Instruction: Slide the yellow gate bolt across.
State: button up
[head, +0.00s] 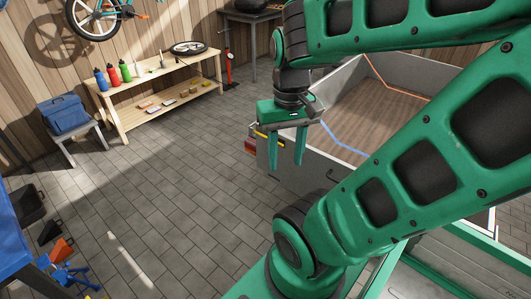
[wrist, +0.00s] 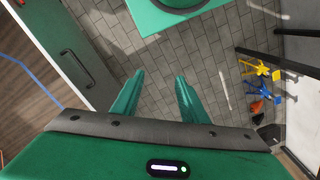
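A small yellow piece (head: 261,135), which looks like the gate bolt, shows on the outer corner of a grey-walled trailer (head: 319,164) in the head view. My gripper partly covers it, so its full length and position cannot be told. My gripper (head: 286,163) points down in front of that corner, with its two green fingers apart and nothing seen between them. Whether the fingers touch the trailer is unclear. In the wrist view, my open gripper (wrist: 160,75) hangs above paving, and I cannot make out the bolt there.
The trailer has a wooden floor (head: 375,108) with a blue strap (head: 345,139) and an orange one. In the wrist view a panel with a black handle (wrist: 76,66) stands left of the fingers. A workbench (head: 150,120) is at the back; the paved floor (head: 180,190) between is clear.

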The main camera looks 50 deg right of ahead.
jog(key=w+d+f+n+h, duration=0.4)
jog(key=w+f+n+h, duration=0.2)
jog(key=w+f+n, duration=0.3)
jog(key=w+d+f+n+t+h, duration=0.1)
jog(key=w+d+f+n+h, duration=0.45)
jog(key=w+f+n, duration=0.4)
jog(key=w+d+f+n+h, duration=0.4)
jog(key=w+f+n+h, duration=0.3)
jog(key=f, duration=0.4)
jog(key=w+d, duration=0.1)
jog(key=d, duration=0.9)
jog(key=shift+w+d, duration=0.25)
jog(key=shift+r+m+y, duration=0.1)
jog(key=shift+m+y, duration=0.15)
